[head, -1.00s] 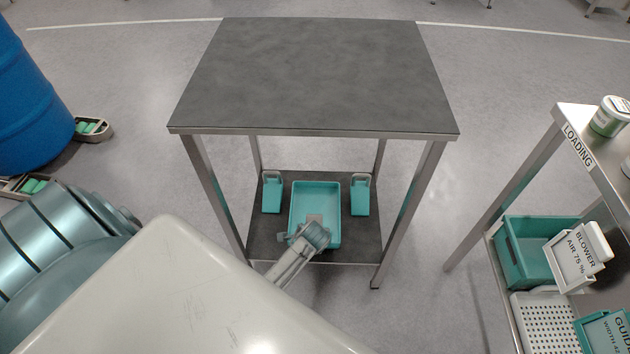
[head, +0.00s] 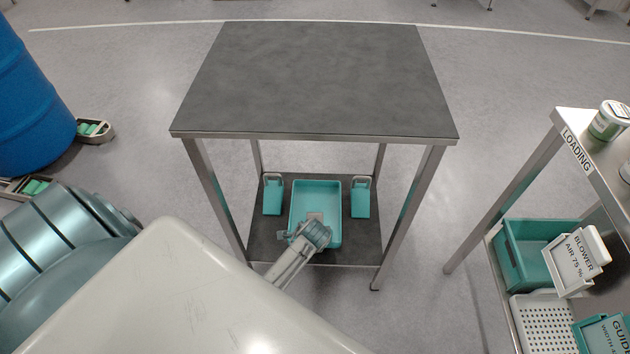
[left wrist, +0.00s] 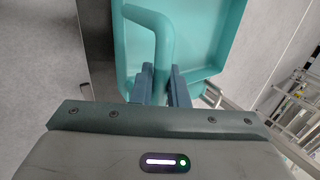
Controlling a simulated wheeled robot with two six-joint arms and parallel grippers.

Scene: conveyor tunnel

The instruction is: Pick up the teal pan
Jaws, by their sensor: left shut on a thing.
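The teal pan (head: 330,196) is a shallow rectangular tray. It rests on the lower shelf (head: 259,244) of a dark-topped table. My left gripper (head: 311,232) is at the pan's near edge. In the left wrist view the pan (left wrist: 217,38) fills the upper part, and my left gripper (left wrist: 163,84) is shut on its rounded teal handle, one finger on each side. My arm hides part of the pan's near edge in the head view. My right gripper is not in view.
Two teal containers stand on the shelf, left (head: 272,197) and right (head: 360,199) of the pan. The table top (head: 315,80) above is bare. A loading rack (head: 560,130) stands at the right. A blue drum (head: 35,100) stands at the left.

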